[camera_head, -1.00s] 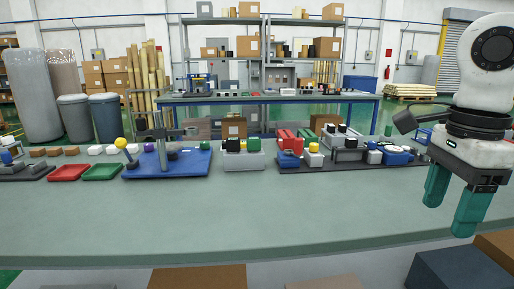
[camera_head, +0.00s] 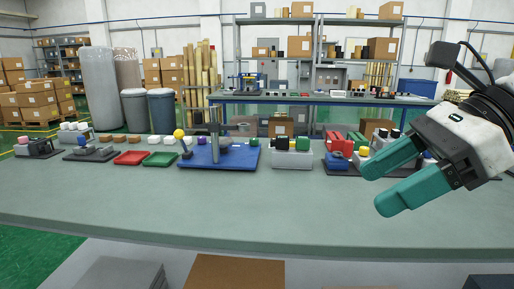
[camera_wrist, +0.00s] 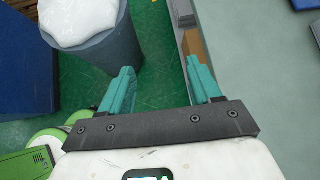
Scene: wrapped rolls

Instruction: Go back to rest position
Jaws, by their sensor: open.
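My gripper (camera_head: 372,190) is at the right of the head view, raised above the grey-green workbench (camera_head: 200,215). Its two teal fingers are apart with nothing between them, and they point left and slightly down in the picture. In the wrist view my gripper (camera_wrist: 162,78) is also open and empty. Beyond its fingertips there are green floor (camera_wrist: 160,40) and a grey bin with a white top (camera_wrist: 90,55).
The workbench holds red (camera_head: 131,158) and green trays (camera_head: 160,159), a blue base plate with a post (camera_head: 235,158), and a grey block with items (camera_head: 292,158). The bench's front strip is clear. Cardboard boxes (camera_head: 235,272) lie below its near edge.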

